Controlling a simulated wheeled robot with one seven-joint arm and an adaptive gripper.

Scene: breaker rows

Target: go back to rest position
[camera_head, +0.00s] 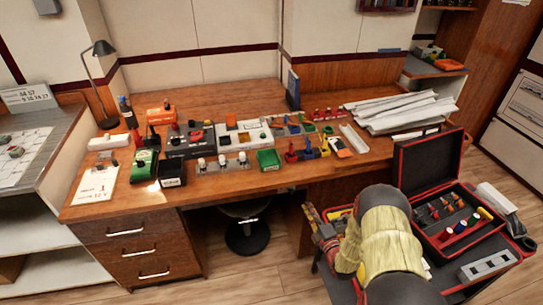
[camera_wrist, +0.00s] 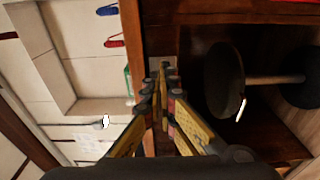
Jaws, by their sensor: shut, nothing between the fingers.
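My gripper (camera_head: 310,212) is in front of the wooden desk (camera_head: 235,178), below the level of its top, next to the open black and red case (camera_head: 428,165). My yellow-sleeved arm comes in from the lower right and partly hides what lies beside the case. In the wrist view my gripper (camera_wrist: 163,72) has its fingers together, with no object seen between them. That view is turned sideways and shows the stool (camera_wrist: 222,80) under the desk.
The desk top holds a black lamp (camera_head: 104,48), a green box (camera_head: 146,163), a green tray (camera_head: 268,159), several breaker parts and a stack of white trunking (camera_head: 400,110). Drawers (camera_head: 140,250) stand at the left. The stool (camera_head: 246,234) stands in the knee space.

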